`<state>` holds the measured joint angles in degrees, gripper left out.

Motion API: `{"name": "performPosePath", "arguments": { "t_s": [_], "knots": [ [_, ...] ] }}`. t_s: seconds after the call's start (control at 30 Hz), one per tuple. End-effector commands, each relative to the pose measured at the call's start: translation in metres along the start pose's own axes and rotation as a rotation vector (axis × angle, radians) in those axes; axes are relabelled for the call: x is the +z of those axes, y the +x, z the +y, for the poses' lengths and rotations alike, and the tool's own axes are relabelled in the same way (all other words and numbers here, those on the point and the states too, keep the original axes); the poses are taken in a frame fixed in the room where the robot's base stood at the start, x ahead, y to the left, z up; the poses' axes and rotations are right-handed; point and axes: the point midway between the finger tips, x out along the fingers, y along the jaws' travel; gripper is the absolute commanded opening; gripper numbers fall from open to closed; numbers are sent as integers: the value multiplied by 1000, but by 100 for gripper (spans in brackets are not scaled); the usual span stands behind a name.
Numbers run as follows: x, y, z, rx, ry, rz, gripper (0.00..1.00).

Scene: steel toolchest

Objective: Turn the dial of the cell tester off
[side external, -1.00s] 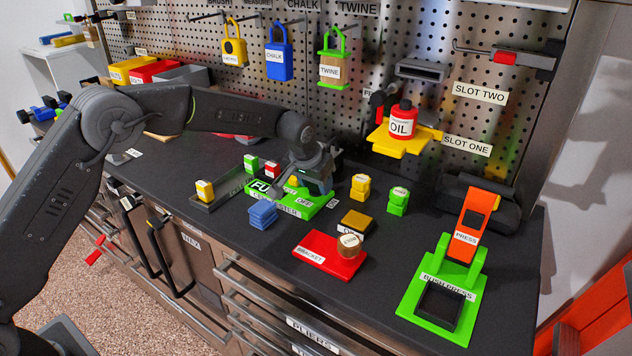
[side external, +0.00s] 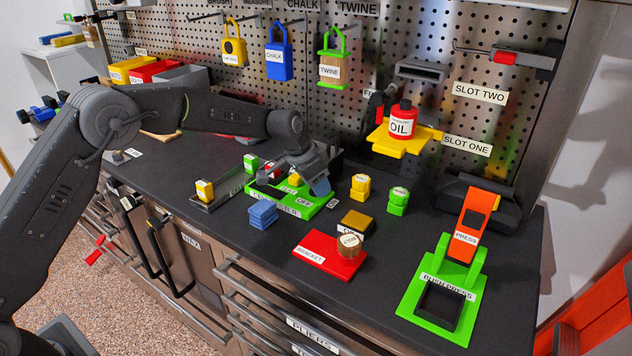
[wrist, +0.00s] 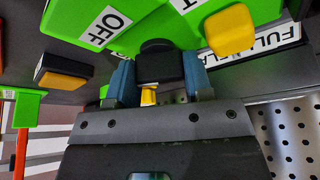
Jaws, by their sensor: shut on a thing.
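The green cell tester (side external: 288,204) lies on the dark bench top in the side view, partly hidden by my wrist. In the wrist view its green face (wrist: 140,22) shows an OFF label (wrist: 105,26), part of a FULL label (wrist: 258,45) and a yellow part (wrist: 232,31). My gripper (wrist: 160,82) is shut on the black dial (wrist: 158,63), with one blue-grey finger on each side of it. In the side view my gripper (side external: 318,184) is at the tester's right end, and the dial is hidden there. I cannot read the dial's pointer.
Blue blocks (side external: 263,214) lie in front of the tester. Yellow blocks (side external: 360,187) and green blocks (side external: 398,200) stand to its right. A red bracket plate (side external: 328,258) and a green press (side external: 437,295) are nearer the front right. The pegboard (side external: 385,60) rises behind.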

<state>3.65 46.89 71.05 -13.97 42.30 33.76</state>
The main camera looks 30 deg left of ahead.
Motion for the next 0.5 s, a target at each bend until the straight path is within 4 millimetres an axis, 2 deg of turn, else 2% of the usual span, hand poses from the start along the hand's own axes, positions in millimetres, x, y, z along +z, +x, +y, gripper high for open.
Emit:
{"name": "performPosePath", "arguments": {
  "t_s": [0.5],
  "knots": [
    [0, 0, -1, 191, 451, -1, 23]
  ]
}}
